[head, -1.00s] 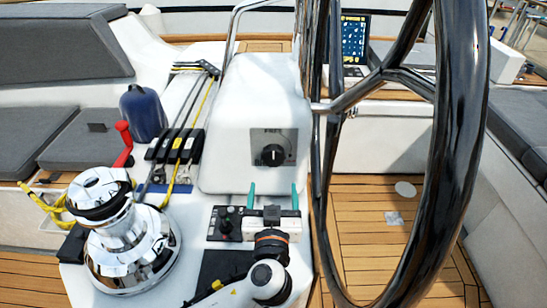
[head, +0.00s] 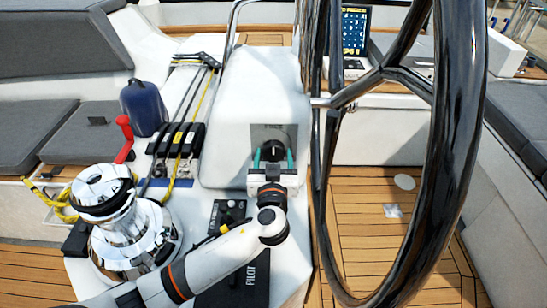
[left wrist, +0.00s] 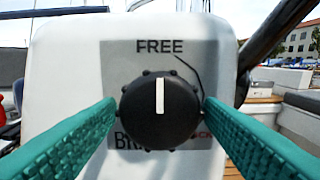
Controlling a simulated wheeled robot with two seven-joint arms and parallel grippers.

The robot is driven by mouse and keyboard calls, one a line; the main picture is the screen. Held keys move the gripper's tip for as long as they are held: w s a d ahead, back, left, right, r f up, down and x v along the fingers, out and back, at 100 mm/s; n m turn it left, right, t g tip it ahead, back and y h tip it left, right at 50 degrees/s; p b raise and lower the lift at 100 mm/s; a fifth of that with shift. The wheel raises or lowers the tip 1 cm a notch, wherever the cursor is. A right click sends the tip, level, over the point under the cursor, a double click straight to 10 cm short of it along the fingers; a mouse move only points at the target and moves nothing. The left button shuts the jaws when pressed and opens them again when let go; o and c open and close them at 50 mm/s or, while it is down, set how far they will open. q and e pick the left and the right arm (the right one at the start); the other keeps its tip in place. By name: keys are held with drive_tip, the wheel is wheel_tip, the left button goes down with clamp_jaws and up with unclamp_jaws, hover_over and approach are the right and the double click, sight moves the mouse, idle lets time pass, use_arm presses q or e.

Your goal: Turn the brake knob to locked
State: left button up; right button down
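The brake knob (head: 272,151) is black and round, on a grey plate on the front of the white pedestal. In the left wrist view the knob (left wrist: 160,122) has a white line pointing straight up, under the word FREE. The lower lettering is partly hidden by the knob and fingers. My left gripper (head: 273,158) is in front of the knob, its teal fingers spread to either side of it. In the left wrist view the fingers (left wrist: 160,113) flank the knob, with narrow gaps and no clear grip. My right gripper is not in view.
The large black steering wheel (head: 445,150) stands just right of the pedestal (head: 262,90). A chrome winch (head: 130,225) and a red-handled lever (head: 125,138) are at the left. Below is a small control panel (head: 228,215).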

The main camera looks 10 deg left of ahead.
use_arm(q)
drive_tip(key=c, duration=0.6)
drive_tip(key=shift+c, duration=0.2)
